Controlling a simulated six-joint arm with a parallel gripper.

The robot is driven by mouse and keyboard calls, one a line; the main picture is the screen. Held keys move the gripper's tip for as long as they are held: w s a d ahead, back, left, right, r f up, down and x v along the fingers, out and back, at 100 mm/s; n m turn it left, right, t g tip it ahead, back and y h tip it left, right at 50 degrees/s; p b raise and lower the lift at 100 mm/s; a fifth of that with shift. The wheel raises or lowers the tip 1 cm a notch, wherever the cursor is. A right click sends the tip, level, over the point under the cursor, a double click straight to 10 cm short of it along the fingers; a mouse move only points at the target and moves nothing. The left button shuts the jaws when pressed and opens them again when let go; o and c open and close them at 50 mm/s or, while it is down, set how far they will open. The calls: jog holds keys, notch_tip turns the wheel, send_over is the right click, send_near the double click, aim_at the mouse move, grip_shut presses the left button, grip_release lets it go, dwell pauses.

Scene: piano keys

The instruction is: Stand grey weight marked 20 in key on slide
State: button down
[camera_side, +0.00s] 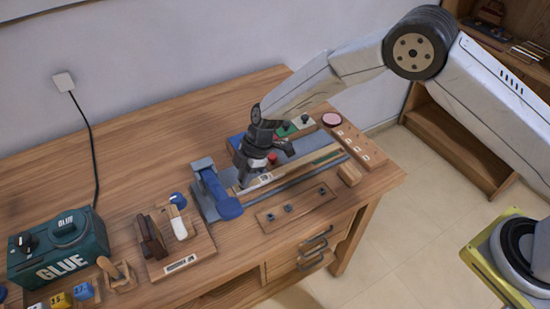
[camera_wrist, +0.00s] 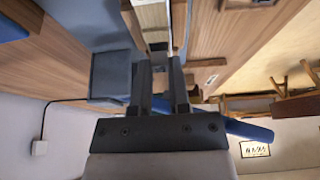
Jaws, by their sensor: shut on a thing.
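My gripper (camera_side: 243,182) points down over the near left end of the pale wooden key (camera_side: 321,156), which lies lengthwise on the slide. In the wrist view the fingertips (camera_wrist: 160,52) are close together on a small dark grey piece, apparently the grey weight (camera_wrist: 158,47). Its number cannot be read, and the side view hides it behind the fingers. The key also shows beyond the fingertips in the wrist view (camera_wrist: 152,16). Whether the weight touches the key or is in it I cannot tell.
A blue-handled grey fixture (camera_side: 215,187) stands close left of my gripper. A wooden strip with dark knobs (camera_side: 303,203) lies in front, and a labelled wooden rack (camera_side: 352,140) at right. A green glue box (camera_side: 60,246) is far left. The back left tabletop is clear.

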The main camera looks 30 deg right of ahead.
jog(key=shift+f, duration=0.6)
dwell(0.8)
jog(key=shift+c, duration=0.5)
grip_release()
jog(key=shift+r, duration=0.2)
jog(key=shift+r, duration=3.35)
